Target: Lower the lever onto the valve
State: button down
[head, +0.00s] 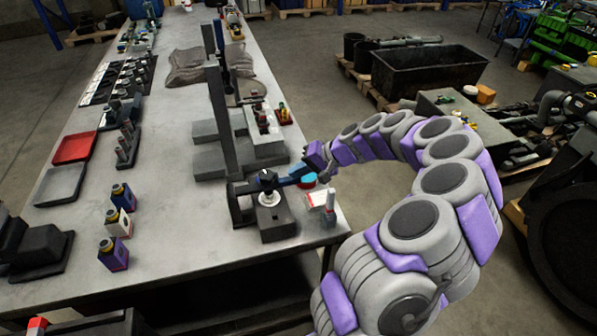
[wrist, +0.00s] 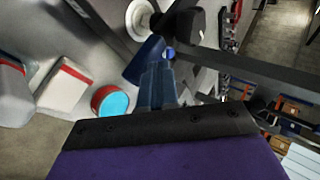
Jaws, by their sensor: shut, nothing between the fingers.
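A blue lever (head: 284,182) runs from a black post fixture (head: 236,203) on the left across the top of a dark grey block (head: 275,222). A black pad on the lever sits just above the white round valve top (head: 269,198); whether they touch I cannot tell. My gripper (head: 302,171) is at the lever's right end. In the wrist view my shut gripper (wrist: 160,80) points at the blue lever (wrist: 143,62), very near or against it. The white valve top (wrist: 139,17) shows beyond it. Nothing is held.
A white and red box (head: 318,198) and a round red container with a cyan top (head: 308,180) stand close to my gripper, near the bench's right edge. A tall dark post (head: 219,120) rises behind the lever. Small bottles (head: 119,222) stand to the left; bare bench lies between.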

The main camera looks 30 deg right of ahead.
notch_tip(320, 180, up, 4)
jog(key=shift+d+f+p, duration=0.1)
jog(key=shift+f+p, duration=0.1)
jog(key=shift+p, duration=0.5)
jog(key=s+d+r+p, duration=0.1)
jog(key=s+d+r, duration=0.3)
jog(key=s+d, duration=0.25)
jog(key=a+r+n+g, duration=0.3)
jog(key=a+r+n, duration=0.15)
jog(key=a, duration=0.85)
jog(key=s+a+r+n+g, duration=0.1)
jog(key=s+a+g, duration=0.15)
jog(key=a, duration=0.45)
jog(key=s+a+r+n+g, duration=0.1)
jog(key=s+a+r+n, duration=0.1)
jog(key=s+a, duration=0.35)
jog(key=s+a+f+g+h, duration=0.1)
jog(key=s+a+f+h, duration=0.1)
jog(key=s, duration=0.7)
jog(key=s+a+f+g+h, duration=0.1)
jog(key=s+f+h, duration=0.2)
jog(key=s, duration=0.7)
jog(key=shift+s+a+f+n+g+h, duration=0.3)
jog(key=shift+a+n+g+h, duration=0.1)
jog(key=shift+h, duration=0.5)
